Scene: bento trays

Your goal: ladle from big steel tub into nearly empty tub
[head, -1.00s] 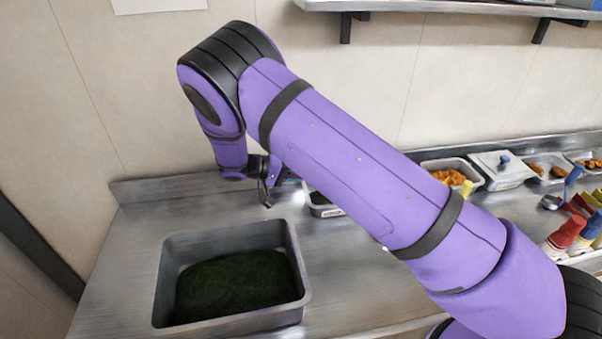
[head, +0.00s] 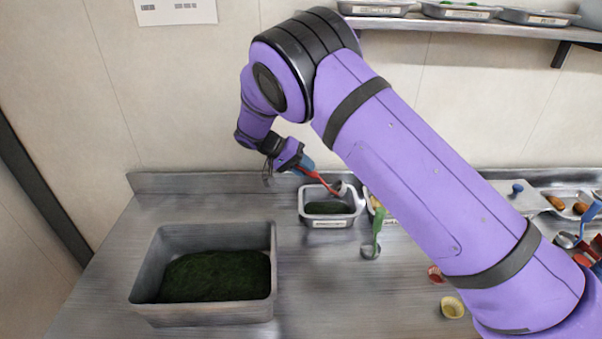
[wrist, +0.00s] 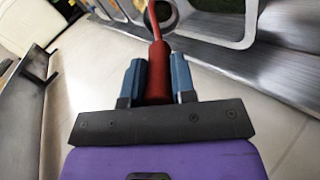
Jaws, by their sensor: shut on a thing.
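The big steel tub (head: 150,307) stands at the left of the counter with a dark green leafy heap inside. A small steel tub (head: 330,221) with a little dark green food in its bottom stands right of it, near the back wall. My gripper (wrist: 158,78) is shut on the red handle of a ladle (wrist: 156,60). In the head view the ladle (head: 318,176) slants down to the right, its bowl at the small tub's back right rim. I cannot tell whether the bowl touches the rim or what it holds.
A green-handled ladle (head: 376,235) lies right of the small tub. Small red and yellow cups (head: 452,307) stand at the front right. A white-lidded tub (head: 518,198) and more tubs line the back right. A shelf (head: 480,25) hangs above.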

